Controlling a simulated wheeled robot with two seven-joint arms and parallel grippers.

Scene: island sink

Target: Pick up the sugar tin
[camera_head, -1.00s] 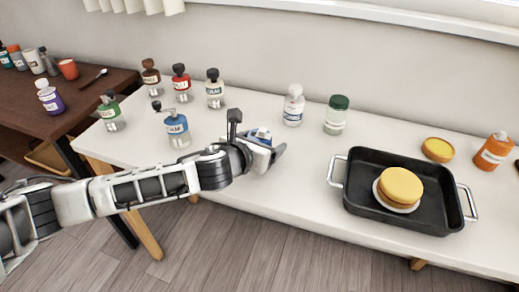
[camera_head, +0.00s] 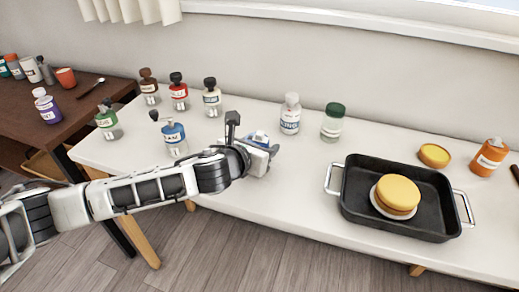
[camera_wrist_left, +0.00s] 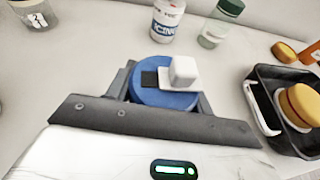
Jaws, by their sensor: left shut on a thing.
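The sugar tin, with a blue round lid and a white cube-shaped piece on top, shows in the left wrist view (camera_wrist_left: 165,97). In the head view only a small blue and white part of it (camera_head: 260,137) shows beyond my left gripper (camera_head: 264,152). My left gripper is shut on the tin, with one finger on each side of it. The tin's lower body is hidden by the gripper, and I cannot tell whether it touches the table. My right gripper is not in view.
A white icing bottle (camera_head: 290,114) and a green-capped jar (camera_head: 333,122) stand behind the tin. A black roasting pan (camera_head: 356,205) holding a round yellow stack lies right. Clear table lies between tin and pan.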

